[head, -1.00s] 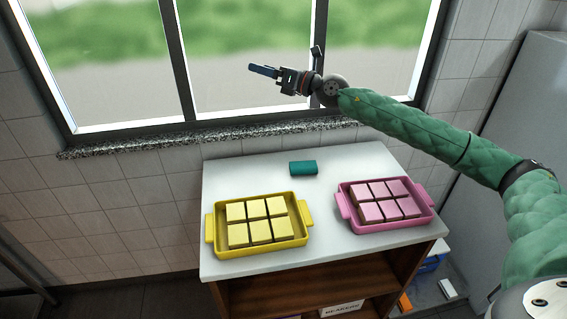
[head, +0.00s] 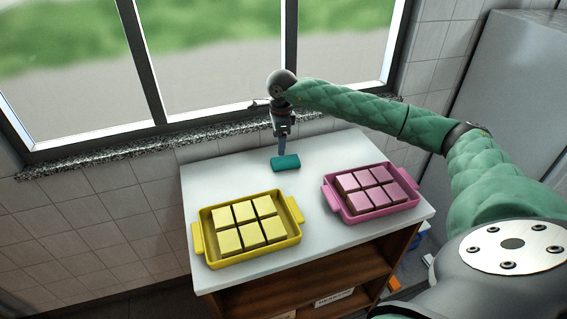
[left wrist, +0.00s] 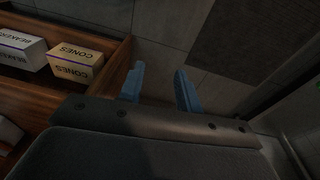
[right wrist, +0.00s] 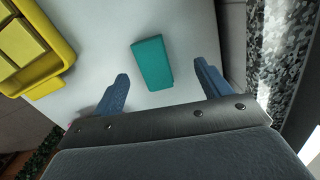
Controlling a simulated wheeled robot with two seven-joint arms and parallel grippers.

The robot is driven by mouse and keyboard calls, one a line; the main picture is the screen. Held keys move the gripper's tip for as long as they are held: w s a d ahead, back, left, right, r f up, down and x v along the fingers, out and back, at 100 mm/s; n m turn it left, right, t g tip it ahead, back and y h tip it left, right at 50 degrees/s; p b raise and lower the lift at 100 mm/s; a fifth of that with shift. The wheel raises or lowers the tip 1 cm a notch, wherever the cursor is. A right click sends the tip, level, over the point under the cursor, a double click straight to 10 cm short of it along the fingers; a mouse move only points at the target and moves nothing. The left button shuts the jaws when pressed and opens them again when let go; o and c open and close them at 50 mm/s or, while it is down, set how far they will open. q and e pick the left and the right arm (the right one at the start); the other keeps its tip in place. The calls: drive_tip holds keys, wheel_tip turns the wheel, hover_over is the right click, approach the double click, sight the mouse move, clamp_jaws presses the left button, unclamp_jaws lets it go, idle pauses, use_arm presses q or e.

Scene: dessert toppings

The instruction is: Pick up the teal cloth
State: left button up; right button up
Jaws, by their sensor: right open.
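The teal cloth (head: 286,162) is a small folded block lying on the white table top, behind and between the two trays. My right gripper (head: 282,150) points down just above and behind the cloth in the head view. In the right wrist view the cloth (right wrist: 152,63) lies ahead of and between the two open blue fingers (right wrist: 163,85), apart from them. The right gripper is open and empty. My left gripper (left wrist: 160,85) shows only in the left wrist view, open and empty, low beside the table's shelf.
A yellow tray (head: 295,226) with several yellow blocks stands at the left front. A pink tray (head: 331,195) with several pink blocks stands at the right. A window sill (head: 165,146) is behind the table. A box marked CONES (left wrist: 76,62) sits on the shelf.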

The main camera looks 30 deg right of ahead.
sight(281, 161)
drive_tip(key=shift+s+d+g, duration=0.25)
drive_tip(key=shift+s+g, duration=0.05)
drive_tip(key=shift+s, duration=0.1)
drive_tip(key=shift+f+n, duration=0.1)
drive_tip(key=shift+n, duration=0.2)
drive_tip(key=shift+s+f+p, duration=0.1)
drive_tip(key=shift+f+p, duration=0.4)
drive_tip(key=shift+f, duration=0.6)
drive_tip(key=f+p, duration=0.2)
drive_tip(key=f, duration=0.2)
drive_tip(key=shift+s+a+f+p, duration=0.2)
drive_tip(key=shift+a+f+p, duration=0.15)
drive_tip(key=shift+p, duration=0.05)
drive_tip(key=shift+f, duration=0.4)
use_arm(q)
drive_tip(key=s+a+f, duration=0.2)
drive_tip(key=s+f, duration=0.1)
drive_tip(key=f, duration=1.1)
drive_tip(key=shift+f, duration=0.3)
use_arm(e)
drive_tip(key=shift+c, duration=0.5)
drive_tip(key=c, duration=1)
